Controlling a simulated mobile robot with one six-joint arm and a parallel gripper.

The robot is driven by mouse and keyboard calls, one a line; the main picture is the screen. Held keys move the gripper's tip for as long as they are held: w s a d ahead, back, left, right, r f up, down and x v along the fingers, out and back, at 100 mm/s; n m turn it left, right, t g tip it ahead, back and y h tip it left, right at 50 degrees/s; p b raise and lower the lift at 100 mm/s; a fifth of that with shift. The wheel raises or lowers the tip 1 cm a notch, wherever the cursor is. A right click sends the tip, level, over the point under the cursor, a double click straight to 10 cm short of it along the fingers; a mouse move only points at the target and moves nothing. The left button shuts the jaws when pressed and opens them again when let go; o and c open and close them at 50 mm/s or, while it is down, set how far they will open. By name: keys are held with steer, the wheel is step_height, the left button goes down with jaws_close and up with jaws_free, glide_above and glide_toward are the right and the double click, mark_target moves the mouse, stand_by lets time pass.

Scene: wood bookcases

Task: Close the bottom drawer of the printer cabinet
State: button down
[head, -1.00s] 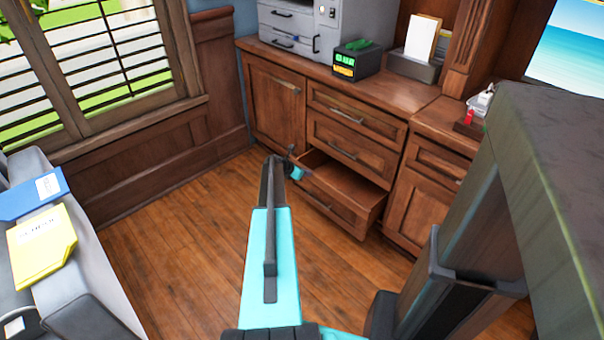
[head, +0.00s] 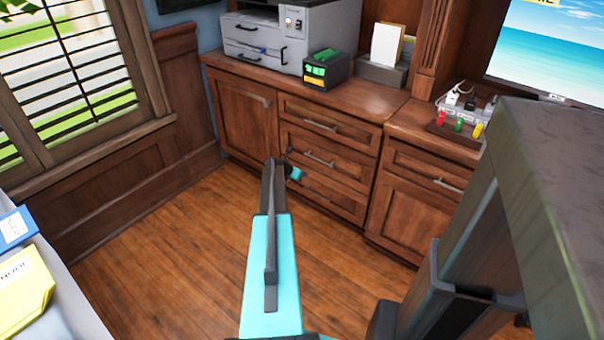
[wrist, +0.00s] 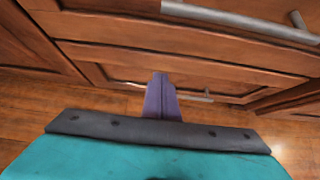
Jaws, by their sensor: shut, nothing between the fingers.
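The printer cabinet (head: 238,118) is brown wood, with a door on the left and a stack of three drawers on the right. Its bottom drawer (head: 335,198) now sits flush, or nearly flush, with the drawers above it. In the wrist view the bottom drawer (wrist: 225,86) shows its front and part of its metal handle. My gripper (wrist: 162,80) is shut and empty, close to the bottom drawer front. I cannot tell if it touches. In the head view my teal arm hides most of the gripper and the drawer's left end.
A printer (head: 290,35) and a small black box (head: 327,70) stand on the cabinet top. A grey post and slab stand close on the right. A grey surface with folders (head: 22,290) is at lower left. The wood floor (head: 165,250) is clear.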

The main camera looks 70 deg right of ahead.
steer(key=a+f+p+v, duration=0.1)
steer(key=f+v, duration=0.1)
steer(key=v, duration=1.1)
steer(key=shift+w+a+p, duration=0.4)
steer(key=shift+w, duration=0.05)
stand_by(0.4)
